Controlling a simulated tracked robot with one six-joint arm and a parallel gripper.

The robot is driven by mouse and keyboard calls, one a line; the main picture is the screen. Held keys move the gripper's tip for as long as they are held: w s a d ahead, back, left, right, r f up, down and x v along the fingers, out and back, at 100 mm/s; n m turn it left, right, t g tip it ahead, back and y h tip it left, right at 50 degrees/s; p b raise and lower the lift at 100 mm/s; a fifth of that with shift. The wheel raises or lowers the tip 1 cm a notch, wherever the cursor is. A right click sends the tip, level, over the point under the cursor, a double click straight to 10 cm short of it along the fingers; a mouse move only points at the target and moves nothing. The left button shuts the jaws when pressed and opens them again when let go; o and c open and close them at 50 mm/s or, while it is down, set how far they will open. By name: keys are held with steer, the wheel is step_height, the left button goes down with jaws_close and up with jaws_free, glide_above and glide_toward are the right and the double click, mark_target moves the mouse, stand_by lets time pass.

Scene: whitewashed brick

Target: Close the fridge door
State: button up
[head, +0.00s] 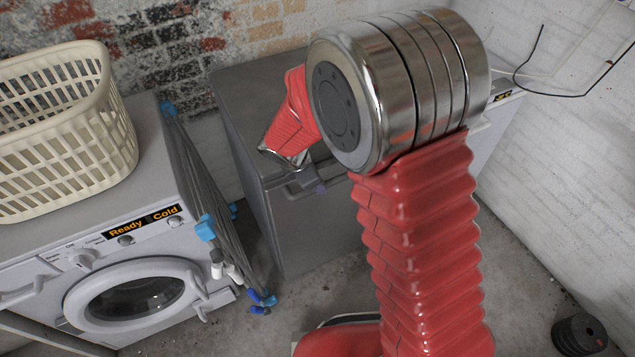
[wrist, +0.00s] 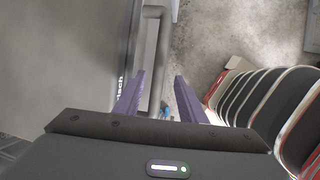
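The grey fridge (head: 300,235) stands against the back wall, largely hidden behind my arm in the head view. I cannot tell how far its door stands open. In the wrist view its grey face (wrist: 60,50), with partly visible lettering, fills the left side. A grey bar handle (wrist: 153,45) runs along that face. My gripper (wrist: 155,85) is open, its two purple fingers apart. The handle's near end appears between them, closer to the left finger; I cannot tell whether they touch. In the head view my gripper (head: 318,187) shows only as a small purple bit beside the fridge front.
A washing machine (head: 130,290) with a cream laundry basket (head: 60,130) on top stands to the left. A folded drying rack (head: 215,205) leans between it and the fridge. Black discs (head: 580,335) lie at the lower right.

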steer(key=v, duration=0.9)
stand_by(0.4)
